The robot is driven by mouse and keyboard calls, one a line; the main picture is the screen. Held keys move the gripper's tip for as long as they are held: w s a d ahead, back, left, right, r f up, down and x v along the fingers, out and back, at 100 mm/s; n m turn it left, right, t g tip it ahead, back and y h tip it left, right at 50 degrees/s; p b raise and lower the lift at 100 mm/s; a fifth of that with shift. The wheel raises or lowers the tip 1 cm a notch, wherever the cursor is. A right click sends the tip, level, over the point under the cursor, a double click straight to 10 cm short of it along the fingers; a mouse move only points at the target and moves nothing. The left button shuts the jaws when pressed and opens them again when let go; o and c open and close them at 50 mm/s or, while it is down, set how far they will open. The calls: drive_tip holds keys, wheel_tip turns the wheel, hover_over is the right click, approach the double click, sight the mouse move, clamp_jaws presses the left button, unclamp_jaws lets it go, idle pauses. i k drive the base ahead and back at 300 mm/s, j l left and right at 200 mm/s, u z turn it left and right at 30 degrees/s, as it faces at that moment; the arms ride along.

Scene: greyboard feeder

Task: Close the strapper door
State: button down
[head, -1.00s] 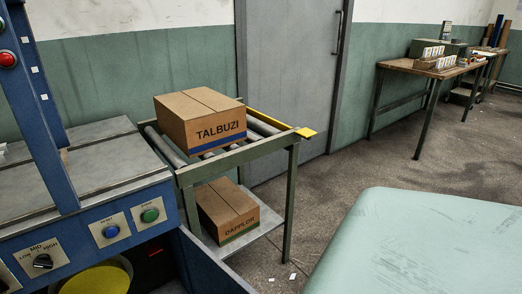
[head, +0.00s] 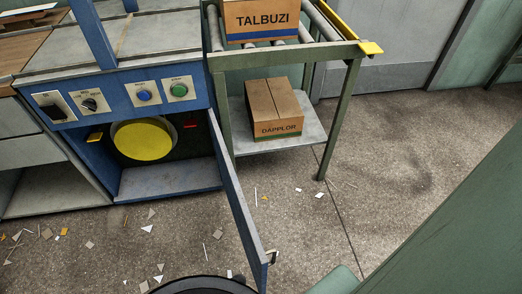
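The strapper (head: 62,108) is a blue machine at the left with a grey top and a panel of knobs and buttons. Its blue door (head: 236,195) stands open, hinged at the right side of the lower compartment, and sticks out toward me. I see it nearly edge-on. A small handle (head: 271,257) shows near its free end. Inside the open compartment (head: 170,183) is a yellow round reel (head: 143,139) and a small red part. My gripper is not in view.
A green roller stand (head: 340,125) is right of the strapper, with a TALBUZI box (head: 262,20) on top and a DAPPLOR box (head: 274,108) on its lower shelf (head: 240,140). Scraps litter the floor (head: 110,240). A grey door (head: 400,50) is behind.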

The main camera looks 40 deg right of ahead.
sight(259, 263)
drive_tip(key=k+l, duration=0.2)
drive_tip(key=l, duration=0.2)
drive_tip(key=k+l+u, duration=0.1)
drive_tip(key=l, duration=0.25)
drive_tip(key=k+l, duration=0.5)
drive_tip(key=l, duration=0.25)
drive_tip(key=k+l+z, duration=0.1)
drive_tip(key=z, duration=0.15)
